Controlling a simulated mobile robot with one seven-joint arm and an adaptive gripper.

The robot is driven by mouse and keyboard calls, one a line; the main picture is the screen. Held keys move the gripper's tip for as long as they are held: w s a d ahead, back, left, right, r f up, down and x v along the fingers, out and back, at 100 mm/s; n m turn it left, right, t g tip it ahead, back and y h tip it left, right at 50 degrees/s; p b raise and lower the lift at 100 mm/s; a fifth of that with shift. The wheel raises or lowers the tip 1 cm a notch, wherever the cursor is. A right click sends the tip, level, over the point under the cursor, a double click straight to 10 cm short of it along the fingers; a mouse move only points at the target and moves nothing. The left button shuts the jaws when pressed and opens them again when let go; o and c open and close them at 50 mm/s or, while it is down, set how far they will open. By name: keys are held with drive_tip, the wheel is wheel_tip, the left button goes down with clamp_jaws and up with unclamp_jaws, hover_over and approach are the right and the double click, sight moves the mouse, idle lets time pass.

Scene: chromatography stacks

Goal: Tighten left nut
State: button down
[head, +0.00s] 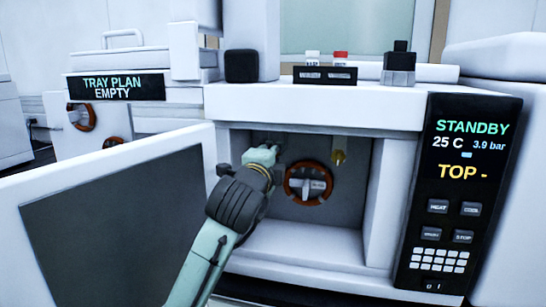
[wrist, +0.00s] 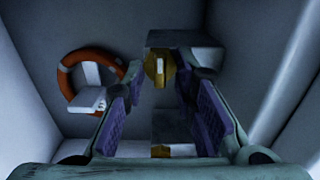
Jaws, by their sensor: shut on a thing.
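My gripper (head: 262,153) reaches into the open oven chamber, to the left of the orange ring. In the wrist view its purple-padded fingers (wrist: 158,80) are closed in around a brass nut (wrist: 155,68) in front of a grey block. This left nut is hidden behind my gripper in the head view. Another brass fitting (wrist: 160,150) shows low in the wrist view, partly covered by my gripper. In the head view a brass nut (head: 339,157) is on the back wall, right of the ring, apart from my gripper.
The orange ring (head: 308,184) with a white centre is on the chamber's back wall, close beside my gripper; it also shows in the wrist view (wrist: 66,80). The open door (head: 110,220) stands at left. The control panel (head: 458,190) reads STANDBY, 25 C, 3.9 bar, TOP -.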

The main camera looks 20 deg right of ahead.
drive_tip(key=c, duration=1.7)
unclamp_jaws()
drive_tip(key=v, duration=1.2)
